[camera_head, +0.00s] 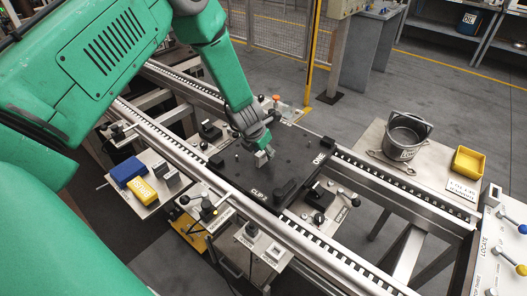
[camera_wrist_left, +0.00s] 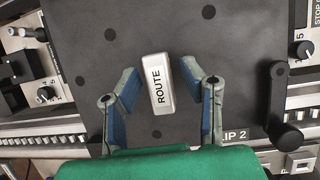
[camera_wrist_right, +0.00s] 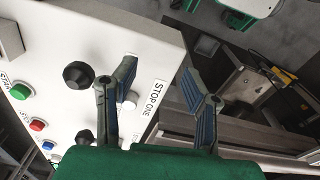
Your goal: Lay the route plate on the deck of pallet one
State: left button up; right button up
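The route plate is a small whitish block labelled ROUTE (camera_wrist_left: 159,85). It appears to lie on the dark deck of pallet one (camera_wrist_left: 110,28), tilted slightly from upright in the left wrist view. In the head view the pallet deck (camera_head: 233,176) reads ONE and CLIP 2, and the plate (camera_head: 261,159) shows small below my left gripper (camera_head: 262,150). In the left wrist view my left gripper (camera_wrist_left: 158,72) is open, its fingers on both sides of the plate with gaps. My right gripper (camera_wrist_right: 158,70) is open and empty beside a white panel labelled STOP ONE (camera_wrist_right: 158,98).
A black clip lever (camera_wrist_left: 284,105) stands at the deck's edge. The pallet sits across two conveyor rails (camera_head: 360,178). A bucket (camera_head: 406,135) and a yellow bin (camera_head: 467,162) stand on a side table. Blue and yellow blocks (camera_head: 128,173) lie on the left shelf.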

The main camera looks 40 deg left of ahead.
pick_arm(q)
jog(key=shift+r, duration=0.15)
